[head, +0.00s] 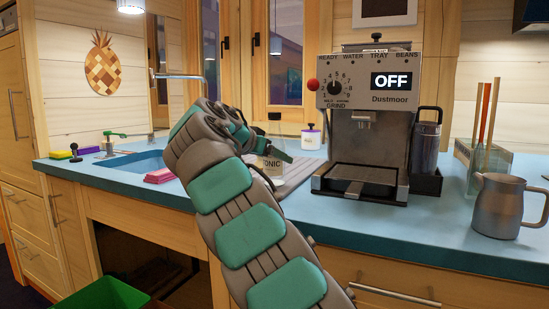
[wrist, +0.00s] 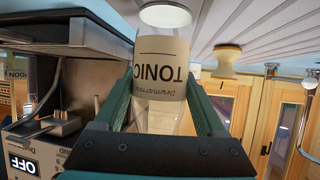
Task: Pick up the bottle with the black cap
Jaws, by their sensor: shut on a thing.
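The bottle, clear with a pale label reading TONIC (head: 270,164), is at the counter between the sink and the coffee machine. In the wrist view, which is upside down, the bottle (wrist: 161,75) sits between the two green fingers. My gripper (head: 277,149) is shut on it, and its fingers also show in the wrist view (wrist: 165,95). The bottle's cap is hidden in both views, so its colour cannot be seen. I cannot tell whether the base touches the surface below.
The coffee machine (head: 368,120) stands close to the right of my gripper. A white jar with a purple lid (head: 311,138) is behind. A metal pitcher (head: 500,206) stands at the right. The sink (head: 140,162) and a pink sponge (head: 160,176) are to the left.

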